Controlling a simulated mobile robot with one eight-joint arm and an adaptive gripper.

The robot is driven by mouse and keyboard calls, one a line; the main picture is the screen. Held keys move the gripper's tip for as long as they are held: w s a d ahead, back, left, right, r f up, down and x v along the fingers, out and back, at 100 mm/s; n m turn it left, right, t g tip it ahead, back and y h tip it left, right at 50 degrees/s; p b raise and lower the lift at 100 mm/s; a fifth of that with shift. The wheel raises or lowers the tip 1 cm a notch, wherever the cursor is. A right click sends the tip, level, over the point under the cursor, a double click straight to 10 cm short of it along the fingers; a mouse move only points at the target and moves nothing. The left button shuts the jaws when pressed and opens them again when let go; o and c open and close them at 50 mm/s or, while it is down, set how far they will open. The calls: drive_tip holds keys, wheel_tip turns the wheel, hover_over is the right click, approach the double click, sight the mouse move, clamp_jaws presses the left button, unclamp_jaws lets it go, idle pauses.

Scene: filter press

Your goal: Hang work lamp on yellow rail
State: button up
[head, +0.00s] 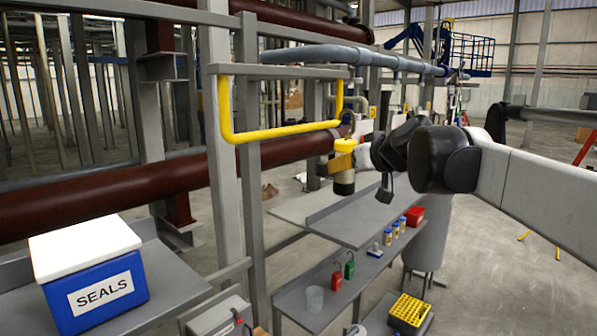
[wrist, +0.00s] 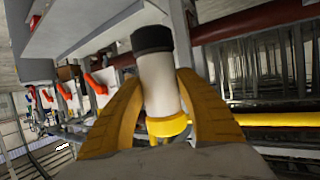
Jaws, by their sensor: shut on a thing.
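The work lamp (head: 343,181) hangs upright in the head view, with a yellow collar on top, a pale body and a dark lower end. My gripper (head: 360,156) is shut on it from the right. In the wrist view, the two yellow fingers of my gripper (wrist: 161,85) clasp the pale body of the lamp (wrist: 158,78). The yellow rail (head: 280,133) is a U-shaped bar under a grey beam. A dark hook (head: 347,118) rises above the lamp close to the rail's right end. I cannot tell whether it is around the rail or beside it. The rail also shows in the wrist view (wrist: 270,119).
A grey post (head: 219,150) stands at the rail's left end, and a grey-blue pipe (head: 350,55) runs above. Below are grey shelves (head: 350,217) with small bottles and a red bin (head: 414,215). A blue SEALS box (head: 88,280) stands at the lower left.

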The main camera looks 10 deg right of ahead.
drive_tip(key=shift+w+a, duration=0.25)
drive_tip(key=shift+w, duration=0.3)
drive_tip(key=w+a+f+b, duration=0.1)
drive_tip(key=w+a+f, duration=0.1)
drive_tip(key=w+a, duration=0.3)
drive_tip(key=shift+b+x, duration=0.4)
drive_tip(key=shift+x, duration=0.6)
drive_tip(key=shift+w, duration=0.1)
drive_tip(key=o, duration=1.4)
